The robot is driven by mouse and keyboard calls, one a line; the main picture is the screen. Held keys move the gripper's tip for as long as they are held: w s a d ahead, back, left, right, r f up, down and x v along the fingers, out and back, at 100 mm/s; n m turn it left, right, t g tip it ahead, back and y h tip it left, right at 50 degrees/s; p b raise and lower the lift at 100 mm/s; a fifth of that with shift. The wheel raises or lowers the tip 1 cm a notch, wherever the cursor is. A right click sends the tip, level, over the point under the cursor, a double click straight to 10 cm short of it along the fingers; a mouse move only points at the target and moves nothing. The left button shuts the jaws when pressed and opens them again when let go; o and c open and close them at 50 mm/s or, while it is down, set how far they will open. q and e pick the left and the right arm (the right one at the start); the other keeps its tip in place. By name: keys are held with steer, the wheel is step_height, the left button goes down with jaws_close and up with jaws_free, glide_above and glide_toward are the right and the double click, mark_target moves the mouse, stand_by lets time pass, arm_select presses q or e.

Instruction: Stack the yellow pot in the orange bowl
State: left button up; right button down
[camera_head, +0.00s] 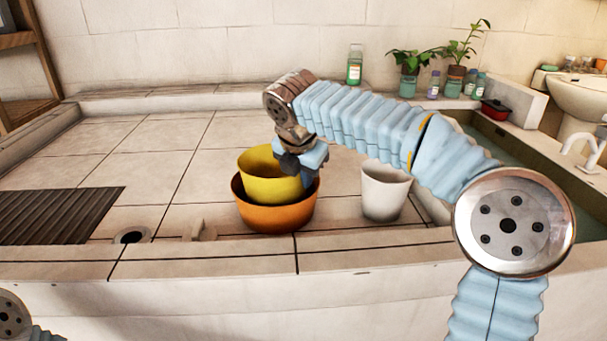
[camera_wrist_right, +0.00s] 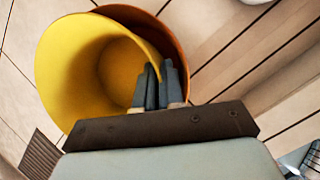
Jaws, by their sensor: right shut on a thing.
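The yellow pot (camera_head: 270,178) sits inside the orange bowl (camera_head: 277,217) on the tiled ledge, with its rim tilted a little. In the right wrist view the yellow pot (camera_wrist_right: 80,75) fills the left part, and the orange bowl (camera_wrist_right: 166,38) shows behind its rim. My right gripper (camera_head: 300,165) is at the pot's right rim, shut on the wall of the yellow pot; its fingertips (camera_wrist_right: 158,85) are close together there. Whether the pot's base touches the bowl's floor is hidden. Of my left arm only a joint shows at the lower left corner; its gripper is out of view.
A white cup (camera_head: 385,191) stands right of the bowl, close to it. A drain hole (camera_head: 132,236) and a dark grate (camera_head: 55,215) lie to the left. A green bottle (camera_head: 355,65) and potted plants (camera_head: 456,75) stand at the back. The tiles behind the bowl are clear.

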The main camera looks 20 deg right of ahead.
steer(key=shift+f, duration=0.45)
steer(key=c, duration=1.3)
jaws_free()
steer(key=shift+o, duration=0.2)
steer(key=v, duration=1.3)
steer(key=shift+w+r, duration=0.15)
steer(key=shift+w, duration=0.05)
